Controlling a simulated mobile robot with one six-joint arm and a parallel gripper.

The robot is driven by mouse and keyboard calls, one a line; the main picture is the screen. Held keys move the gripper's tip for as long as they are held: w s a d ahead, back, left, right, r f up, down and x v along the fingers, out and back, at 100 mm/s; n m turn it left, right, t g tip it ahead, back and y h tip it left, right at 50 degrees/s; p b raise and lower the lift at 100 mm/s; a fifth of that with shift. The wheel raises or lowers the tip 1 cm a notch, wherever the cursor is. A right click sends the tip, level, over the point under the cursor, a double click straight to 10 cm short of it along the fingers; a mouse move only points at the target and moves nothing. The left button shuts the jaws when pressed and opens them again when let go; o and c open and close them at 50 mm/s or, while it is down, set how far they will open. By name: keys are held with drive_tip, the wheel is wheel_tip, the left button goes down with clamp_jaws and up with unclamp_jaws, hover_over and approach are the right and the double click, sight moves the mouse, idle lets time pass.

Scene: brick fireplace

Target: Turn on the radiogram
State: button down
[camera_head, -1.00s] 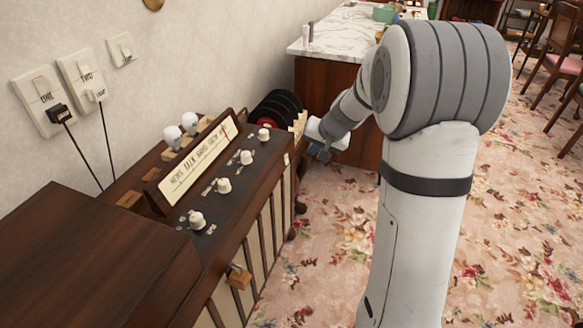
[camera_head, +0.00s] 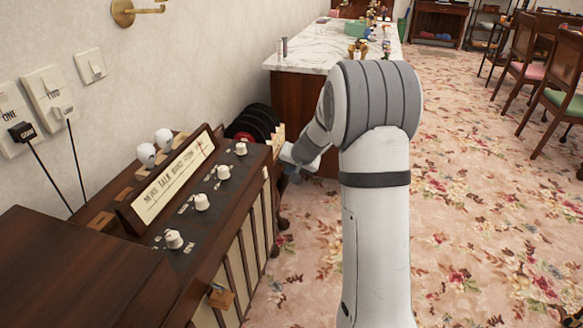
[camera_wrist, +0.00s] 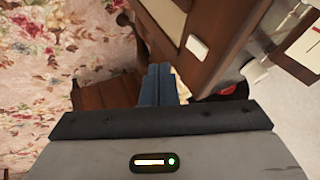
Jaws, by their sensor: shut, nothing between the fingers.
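The radiogram (camera_head: 235,245) is a dark wooden cabinet against the wall at the left of the head view. Its sloping black panel carries several cream knobs, such as the nearest knob (camera_head: 174,240) and the farthest knob (camera_head: 240,149). A tilted station dial (camera_head: 172,182) stands behind them. My gripper (camera_wrist: 159,85) is shut and empty in the wrist view, with blue-grey fingers together beside the radiogram's far end.
Wall switches (camera_head: 46,95) with two plugged cords are above the cabinet. Black records (camera_head: 254,122) stand in a rack beyond it. A marble-topped counter (camera_head: 325,65) is at the back. The floral carpet (camera_head: 460,200) to the right is open, with chairs (camera_head: 555,90) farther off.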

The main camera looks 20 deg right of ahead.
sight(266, 173)
drive_tip(key=w+a+f, duration=0.4)
drive_tip(key=shift+w+a, duration=0.15)
drive_tip(key=shift+w, duration=0.1)
drive_tip(key=shift+f, duration=0.1)
drive_tip(key=shift+b, duration=0.3)
idle(0.4)
drive_tip(key=shift+r+p, duration=0.5)
drive_tip(key=shift+r, duration=0.3)
